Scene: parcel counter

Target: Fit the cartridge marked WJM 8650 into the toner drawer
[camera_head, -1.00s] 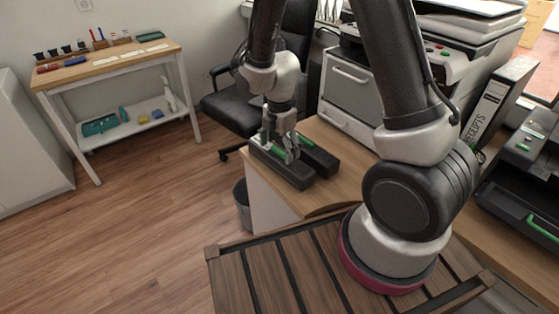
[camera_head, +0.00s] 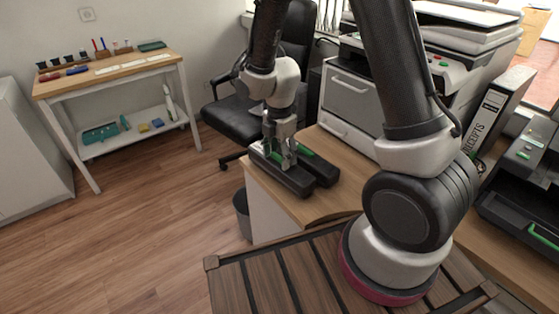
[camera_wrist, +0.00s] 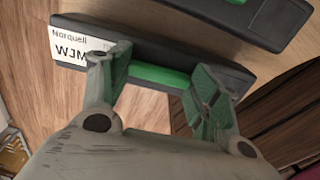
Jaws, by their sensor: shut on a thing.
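A long black cartridge (camera_head: 296,182) with a green handle lies at the left end of the wooden counter. In the wrist view this cartridge (camera_wrist: 165,48) shows a white label reading "Norquell" and "WJM"; a finger hides the rest. My gripper (camera_head: 280,160) is down on it, and in the wrist view my gripper (camera_wrist: 157,78) is shut, with its fingers at the two ends of the green handle. The cartridge looks to rest on the counter. A second black cartridge (camera_head: 322,170) lies beside it, its label unseen. I cannot tell which part is the toner drawer.
A grey printer (camera_head: 350,98) stands on the counter (camera_head: 345,190) behind the cartridges. A RECEIPTS binder (camera_head: 490,122) and a dark machine with a green bar (camera_head: 542,235) are at the right. A black chair (camera_head: 235,120) and a bin (camera_head: 241,205) are near the counter's left end.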

